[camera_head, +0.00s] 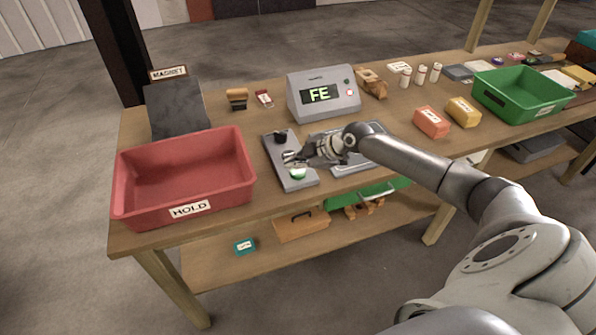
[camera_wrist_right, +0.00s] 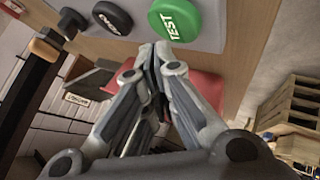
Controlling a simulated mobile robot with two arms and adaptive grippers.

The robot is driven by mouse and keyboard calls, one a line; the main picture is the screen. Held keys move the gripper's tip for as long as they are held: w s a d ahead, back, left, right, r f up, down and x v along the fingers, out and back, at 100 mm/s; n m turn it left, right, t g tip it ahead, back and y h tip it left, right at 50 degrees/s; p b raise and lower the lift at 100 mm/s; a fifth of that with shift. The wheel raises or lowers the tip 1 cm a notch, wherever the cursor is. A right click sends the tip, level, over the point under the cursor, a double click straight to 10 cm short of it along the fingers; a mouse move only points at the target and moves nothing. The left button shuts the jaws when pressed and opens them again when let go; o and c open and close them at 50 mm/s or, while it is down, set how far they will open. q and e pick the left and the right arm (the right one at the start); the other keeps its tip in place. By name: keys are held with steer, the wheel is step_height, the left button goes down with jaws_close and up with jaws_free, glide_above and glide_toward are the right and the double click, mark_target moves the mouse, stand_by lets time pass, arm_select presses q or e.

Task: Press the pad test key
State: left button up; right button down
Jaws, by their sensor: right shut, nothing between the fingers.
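The pad is a grey plate (camera_head: 302,184) lying on the table. It has a round green key (camera_head: 297,174) at its near end and a black key (camera_head: 280,137) at its far end. In the right wrist view the green key (camera_wrist_right: 174,20) reads TEST, and the black key (camera_wrist_right: 112,17) is beside it. My right gripper (camera_head: 288,157) is shut and empty over the pad, close to the green key. Its fingertips (camera_wrist_right: 158,50) show just by the key's edge in the wrist view; I cannot tell whether they touch it. My left gripper is out of view.
A grey detector box (camera_head: 335,107) shows FE behind the pad. A grey tray (camera_head: 358,164) lies right of the pad, partly under my right arm. A red HOLD bin (camera_head: 190,208) stands left. Orange (camera_head: 431,121) and yellow (camera_head: 463,111) blocks and a green bin (camera_head: 505,112) are further right.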

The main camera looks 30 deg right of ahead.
mark_target(296, 174)
step_height(296, 174, up, 5)
steer(key=p, duration=0.3)
steer(key=shift+f, duration=0.1)
stand_by(0.7)
